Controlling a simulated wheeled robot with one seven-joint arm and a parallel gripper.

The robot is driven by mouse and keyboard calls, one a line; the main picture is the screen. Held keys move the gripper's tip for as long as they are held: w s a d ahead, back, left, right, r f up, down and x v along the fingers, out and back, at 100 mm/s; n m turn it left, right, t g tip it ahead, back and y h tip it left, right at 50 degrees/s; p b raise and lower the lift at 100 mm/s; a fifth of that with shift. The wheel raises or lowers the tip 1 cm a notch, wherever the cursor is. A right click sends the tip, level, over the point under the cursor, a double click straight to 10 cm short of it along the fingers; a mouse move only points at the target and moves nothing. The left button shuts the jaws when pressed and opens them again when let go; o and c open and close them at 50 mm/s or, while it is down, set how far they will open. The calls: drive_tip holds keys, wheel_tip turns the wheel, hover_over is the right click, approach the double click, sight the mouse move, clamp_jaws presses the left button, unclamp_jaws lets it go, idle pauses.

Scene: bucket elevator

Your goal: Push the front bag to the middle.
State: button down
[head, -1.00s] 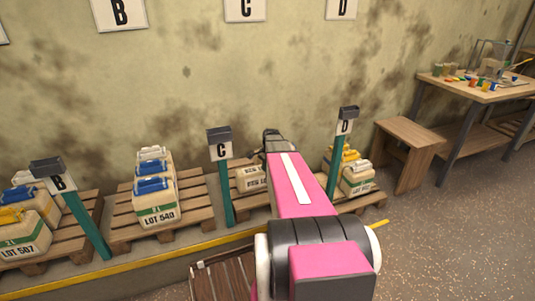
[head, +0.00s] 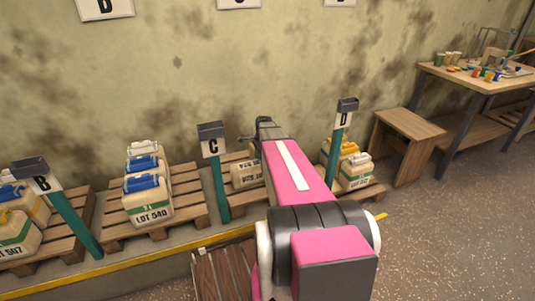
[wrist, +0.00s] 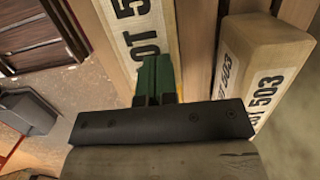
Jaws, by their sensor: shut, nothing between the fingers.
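In the wrist view, my gripper (wrist: 154,78) has its green fingers pressed together, with nothing between them. The fingers are at the lower end of a pale bag (wrist: 138,30) whose label is partly cut off; I cannot tell whether they touch it. A second bag marked LOT 503 (wrist: 270,65) lies to the right, apart from the first, with wooden slats between. In the head view, a bag (head: 244,173) shows on the pallet between signs C and D, partly behind my pink arm. The fingertips are hidden there.
Sign post C (head: 212,150) stands left of my arm and sign post D (head: 340,140) to its right. Bags marked LOT 540 (head: 150,205) sit on the neighbouring pallet (head: 195,190). A wooden bench (head: 408,125) stands at right. Open floor lies at front right.

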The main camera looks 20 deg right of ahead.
sight(252, 161)
drive_tip(key=a, duration=0.3)
drive_tip(key=shift+a+f, duration=0.2)
drive_tip(key=shift+f, duration=0.65)
